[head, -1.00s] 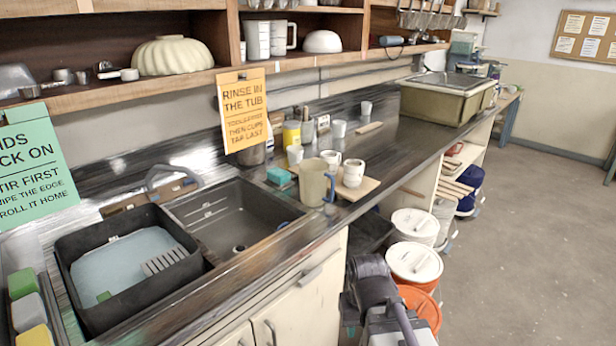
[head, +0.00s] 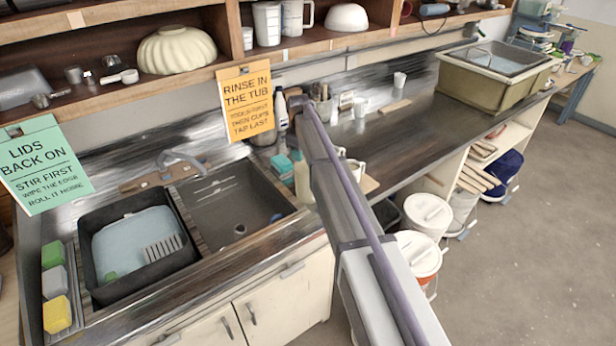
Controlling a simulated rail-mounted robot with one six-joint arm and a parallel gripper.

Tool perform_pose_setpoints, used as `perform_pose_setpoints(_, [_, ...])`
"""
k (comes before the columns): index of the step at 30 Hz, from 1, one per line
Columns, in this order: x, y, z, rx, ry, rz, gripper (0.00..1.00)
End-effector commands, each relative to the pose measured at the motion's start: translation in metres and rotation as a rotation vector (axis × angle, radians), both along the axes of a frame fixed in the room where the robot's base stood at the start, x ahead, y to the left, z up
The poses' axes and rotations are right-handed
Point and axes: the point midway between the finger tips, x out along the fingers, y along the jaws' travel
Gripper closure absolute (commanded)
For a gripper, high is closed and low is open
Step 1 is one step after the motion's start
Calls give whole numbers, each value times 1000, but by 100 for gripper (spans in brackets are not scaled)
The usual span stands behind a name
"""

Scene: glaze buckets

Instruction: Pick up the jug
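A beige jug (head: 302,183) stands on the counter just right of the sink in the head view. My arm crosses in front of it, so only its left part shows and its handle is hidden. My gripper is not in view; it is hidden or out of frame beyond the arm. I cannot tell whether it touches the jug.
A sink (head: 235,210) holding a dark tub (head: 100,285) on its left lies beside the jug. A white cup (head: 357,168) and a board (head: 370,184) show right of my arm. The counter is clearer further right.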

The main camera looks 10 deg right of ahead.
Motion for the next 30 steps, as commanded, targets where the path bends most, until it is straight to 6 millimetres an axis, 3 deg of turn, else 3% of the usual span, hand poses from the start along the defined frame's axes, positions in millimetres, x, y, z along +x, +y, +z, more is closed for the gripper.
perform_pose_setpoints(5, [-1, 1, -10, 0, 0, 10, 67])
perform_pose_setpoints(12, [0, -1, -58, 1, -1, 8, 67])
perform_pose_setpoints(18, [0, -1, -60, 1, -1, 7, 67])
perform_pose_setpoints(26, [-2, -4, -108, 1, -1, 7, 67])
perform_pose_setpoints(30, [-2, -5, -111, 1, -1, 7, 67])
